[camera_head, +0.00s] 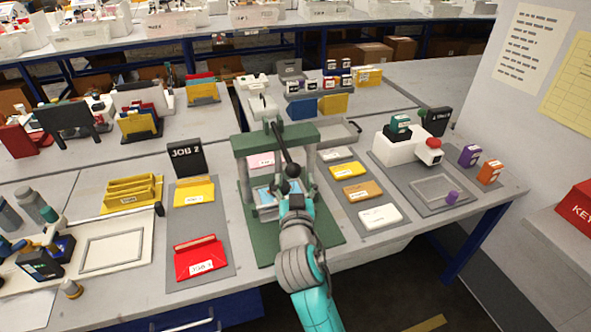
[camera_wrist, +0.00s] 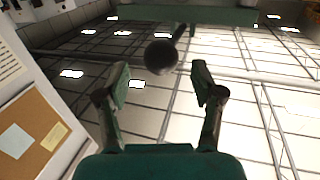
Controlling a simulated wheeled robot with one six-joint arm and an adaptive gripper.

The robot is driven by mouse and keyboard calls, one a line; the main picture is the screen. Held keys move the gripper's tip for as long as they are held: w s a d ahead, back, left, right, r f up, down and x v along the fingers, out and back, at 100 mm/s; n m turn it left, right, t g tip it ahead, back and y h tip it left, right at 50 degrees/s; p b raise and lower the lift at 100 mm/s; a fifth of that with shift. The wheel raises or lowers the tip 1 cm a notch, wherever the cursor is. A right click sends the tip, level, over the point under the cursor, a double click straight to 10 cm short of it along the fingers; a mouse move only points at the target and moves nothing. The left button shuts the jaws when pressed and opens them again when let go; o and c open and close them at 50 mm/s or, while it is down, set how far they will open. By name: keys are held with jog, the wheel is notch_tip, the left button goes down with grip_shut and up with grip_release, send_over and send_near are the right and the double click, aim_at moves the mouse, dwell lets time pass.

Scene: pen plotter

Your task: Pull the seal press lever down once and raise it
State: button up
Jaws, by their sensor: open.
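The seal press is a green frame (camera_head: 262,140) on a green base plate in the middle of the table. Its dark lever (camera_head: 281,146) slants down toward me from the top and ends in a black ball knob (camera_head: 293,170). In the wrist view the knob (camera_wrist: 161,57) hangs from the lever, just beyond and between my fingertips. My gripper (camera_head: 292,188) is open in front of the press, close to the knob; the wrist view shows both fingers (camera_wrist: 160,84) spread with nothing between their pads. I cannot tell if they touch the knob. My arm hides part of the base.
Left are a red envelope (camera_head: 200,258) and a JOB 2 sign (camera_head: 187,158). Right is a grey mat with several small packets, such as the white one (camera_head: 380,217). A white stamping device (camera_head: 402,147) stands farther right. The table's front edge lies beneath my arm.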

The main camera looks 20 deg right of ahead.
aim_at(294, 176)
jog(key=shift+x, duration=2.35)
jog(key=shift+a, duration=0.1)
grip_shut()
